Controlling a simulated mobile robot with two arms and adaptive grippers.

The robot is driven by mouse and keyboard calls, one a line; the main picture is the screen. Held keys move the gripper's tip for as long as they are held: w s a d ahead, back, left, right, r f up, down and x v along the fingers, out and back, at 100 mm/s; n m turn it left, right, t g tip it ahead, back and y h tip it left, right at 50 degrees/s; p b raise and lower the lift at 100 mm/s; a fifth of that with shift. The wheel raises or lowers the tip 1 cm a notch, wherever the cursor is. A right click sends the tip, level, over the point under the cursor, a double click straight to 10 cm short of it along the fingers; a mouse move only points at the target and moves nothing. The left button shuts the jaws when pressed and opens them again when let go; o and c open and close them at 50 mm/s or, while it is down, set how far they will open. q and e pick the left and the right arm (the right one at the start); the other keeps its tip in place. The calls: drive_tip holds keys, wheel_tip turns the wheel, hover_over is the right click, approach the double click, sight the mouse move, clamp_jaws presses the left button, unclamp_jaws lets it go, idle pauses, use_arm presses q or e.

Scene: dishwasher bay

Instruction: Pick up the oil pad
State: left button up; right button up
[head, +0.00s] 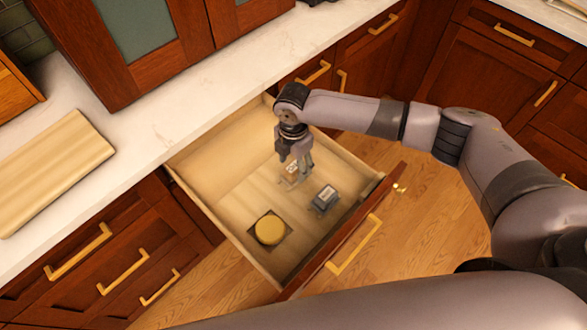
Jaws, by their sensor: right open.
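An open wooden drawer (216,205) holds several small items. A round yellow item (269,230) rests on a thin dark square toward the drawer's front left. A dark grey box-like item (325,199) lies near the front right. A small pale tan item (290,172) lies farther back, partly covered by my gripper. I cannot tell for sure which of these is the oil pad. My right gripper (298,167) points down into the drawer with open fingers, right over or around the small tan item; contact cannot be told. My left gripper is out of view.
The drawer's walls and its red-brown front with a brass handle (354,245) surround the items. A white counter (170,122) runs behind, with a wooden board (50,170) on it at left. Bare drawer floor lies left of the gripper.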

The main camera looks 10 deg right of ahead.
sight(293, 167)
drive_tip(key=shift+f, duration=0.95)
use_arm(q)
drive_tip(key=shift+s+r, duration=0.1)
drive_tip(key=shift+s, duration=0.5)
use_arm(e)
drive_tip(key=shift+f, duration=0.15)
drive_tip(key=c, duration=1.2)
drive_tip(key=shift+r, duration=0.2)
use_arm(q)
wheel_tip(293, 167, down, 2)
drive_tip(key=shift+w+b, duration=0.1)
drive_tip(key=shift+b, duration=0.95)
use_arm(e)
wheel_tip(293, 167, up, 20)
drive_tip(key=shift+f, duration=0.15)
drive_tip(key=o, duration=0.6)
drive_tip(key=shift+c, duration=0.2)
drive_tip(key=c, duration=0.5)
